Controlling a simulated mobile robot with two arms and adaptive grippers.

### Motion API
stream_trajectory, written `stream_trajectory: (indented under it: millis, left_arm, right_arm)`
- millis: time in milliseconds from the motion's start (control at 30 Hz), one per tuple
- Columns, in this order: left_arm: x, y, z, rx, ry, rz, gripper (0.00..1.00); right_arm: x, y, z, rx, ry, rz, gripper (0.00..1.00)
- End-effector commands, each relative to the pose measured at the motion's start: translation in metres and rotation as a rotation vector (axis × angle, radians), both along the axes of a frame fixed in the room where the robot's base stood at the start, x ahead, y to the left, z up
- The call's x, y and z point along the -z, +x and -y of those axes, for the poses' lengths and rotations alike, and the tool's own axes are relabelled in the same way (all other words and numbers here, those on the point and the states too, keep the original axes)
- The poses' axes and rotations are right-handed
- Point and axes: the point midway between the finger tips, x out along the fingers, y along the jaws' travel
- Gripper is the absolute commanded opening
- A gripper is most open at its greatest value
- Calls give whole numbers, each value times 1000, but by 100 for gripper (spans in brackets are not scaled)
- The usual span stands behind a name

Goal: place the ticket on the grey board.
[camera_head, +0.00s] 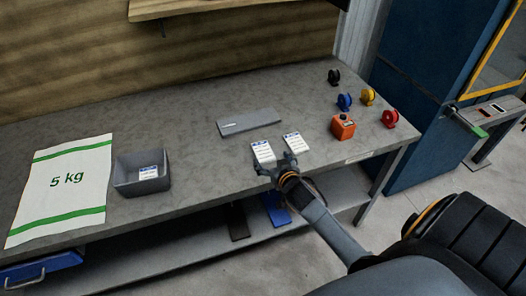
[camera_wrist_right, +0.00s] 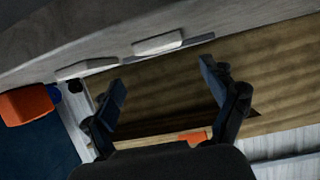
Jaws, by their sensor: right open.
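Two white tickets with blue headers are on the workbench in the head view: a left ticket (camera_head: 263,152) and a right ticket (camera_head: 294,142). A third ticket (camera_head: 148,172) is inside a grey bin. The grey board (camera_head: 248,123) lies flat behind the left ticket, with a small pale mark and no ticket on it. My right gripper (camera_head: 274,164) is open at the front of the bench, close to the near end of the left ticket. In the right wrist view the spread fingers (camera_wrist_right: 162,78) have nothing between them. My left gripper is not in view.
The grey bin (camera_head: 127,187) and a white 5 kg sack (camera_head: 62,187) are on the left. An orange device (camera_head: 343,127) and several coloured tape rolls (camera_head: 389,118) stand on the right. The bench between bin and board is clear. A shelf (camera_head: 160,8) overhangs the back.

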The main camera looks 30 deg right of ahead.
Motion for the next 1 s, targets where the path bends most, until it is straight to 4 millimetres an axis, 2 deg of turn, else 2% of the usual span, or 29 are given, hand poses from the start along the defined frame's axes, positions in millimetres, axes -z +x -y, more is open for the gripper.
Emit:
stream_trajectory:
  millis: [100, 333, 700, 1000]
  left_arm:
    - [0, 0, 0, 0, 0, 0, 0]
    - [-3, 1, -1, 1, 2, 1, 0]
    - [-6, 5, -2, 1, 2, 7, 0]
    - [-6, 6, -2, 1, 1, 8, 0]
  right_arm:
    - [5, 11, 3, 0, 1, 0, 85]
    - [10, 23, 5, 0, 1, -1, 85]
    - [29, 59, 11, -1, 2, -1, 85]
    - [31, 61, 11, -1, 2, -1, 83]
